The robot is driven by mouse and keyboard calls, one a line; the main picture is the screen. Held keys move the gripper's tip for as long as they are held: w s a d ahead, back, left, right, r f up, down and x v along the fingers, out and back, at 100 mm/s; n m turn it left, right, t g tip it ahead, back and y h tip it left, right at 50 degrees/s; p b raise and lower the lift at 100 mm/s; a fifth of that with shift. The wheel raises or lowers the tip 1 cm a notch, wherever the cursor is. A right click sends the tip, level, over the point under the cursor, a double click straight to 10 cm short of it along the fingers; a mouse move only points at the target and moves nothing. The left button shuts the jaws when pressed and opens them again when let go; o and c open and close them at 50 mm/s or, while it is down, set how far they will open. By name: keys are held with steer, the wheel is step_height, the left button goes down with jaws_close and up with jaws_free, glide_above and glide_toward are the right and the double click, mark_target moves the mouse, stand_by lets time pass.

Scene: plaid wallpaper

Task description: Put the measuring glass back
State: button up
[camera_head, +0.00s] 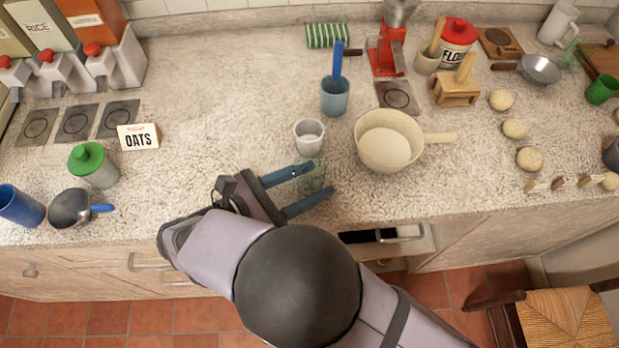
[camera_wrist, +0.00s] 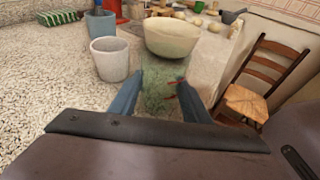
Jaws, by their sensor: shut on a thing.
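A see-through, green-tinted glass (camera_head: 313,180), taken to be the measuring glass, is between the two blue fingers of my gripper (camera_head: 320,178), near the counter's front edge. In the wrist view the glass (camera_wrist: 157,92) shows faintly between the fingers of my gripper (camera_wrist: 160,80). My gripper is shut on it. I cannot tell whether the glass touches the counter. A small whitish cup (camera_head: 309,137) stands just behind the fingers, and it also shows in the wrist view (camera_wrist: 110,60).
A cream pan (camera_head: 372,151) stands right of the cup, its handle pointing right. A blue cup (camera_head: 335,98) holding a blue-handled tool is behind. An open drawer (camera_head: 410,238) lies below the front edge. Counter left of the cup is clear up to the OATS card (camera_head: 139,137).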

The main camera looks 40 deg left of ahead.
steer(key=shift+f, duration=0.15)
steer(key=o, duration=1.2)
steer(key=shift+o, duration=0.2)
steer(key=shift+r, duration=0.25)
steer(key=shift+s+a+r+p, duration=0.1)
steer(key=shift+s+r+p, duration=0.05)
steer(key=shift+s+p, duration=0.2)
steer(key=p+v, duration=0.2)
steer(key=v, duration=0.4)
steer(key=shift+s+p, duration=0.3)
steer(key=shift+s, duration=0.05)
